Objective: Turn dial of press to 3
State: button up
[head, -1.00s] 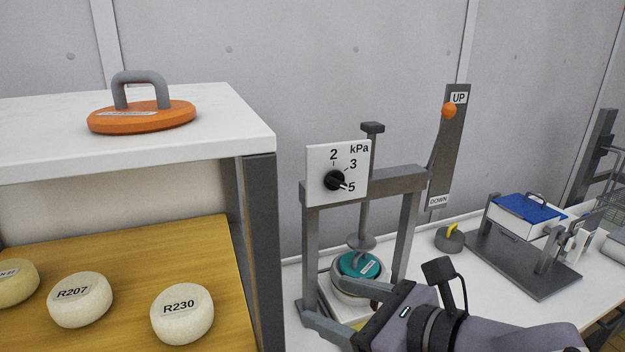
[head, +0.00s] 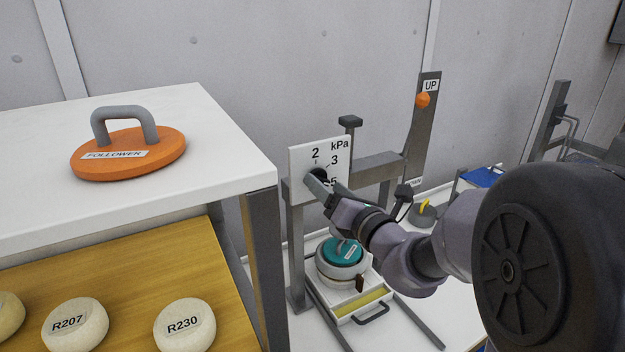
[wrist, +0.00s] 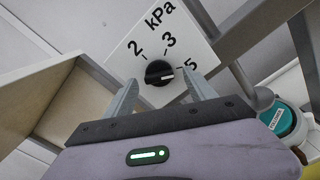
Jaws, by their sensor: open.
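The press (head: 298,235) carries a white dial plate (head: 302,158) marked 2, 3, 5 and kPa. Its black dial (wrist: 157,71) shows clearly in the wrist view, with its white pointer mark towards the 5. In the head view the dial (head: 321,172) is partly hidden by my gripper (head: 318,188), which is right in front of the plate. In the wrist view my gripper (wrist: 161,80) is open, with one finger on either side of the dial. I cannot tell whether the fingers touch it.
A teal-lidded mould (head: 341,252) sits under the press. The lever with an orange knob (head: 423,100) is at UP. A white-topped shelf (head: 215,135) with an orange follower (head: 130,157) stands at left, close to the press. Cheeses R207 (head: 75,325) and R230 (head: 184,327) lie below.

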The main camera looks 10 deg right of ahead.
jog(key=shift+w+a+r, duration=0.1)
jog(key=shift+w+a, duration=0.05)
jog(key=shift+w, duration=0.2)
jog(key=c, duration=1.4)
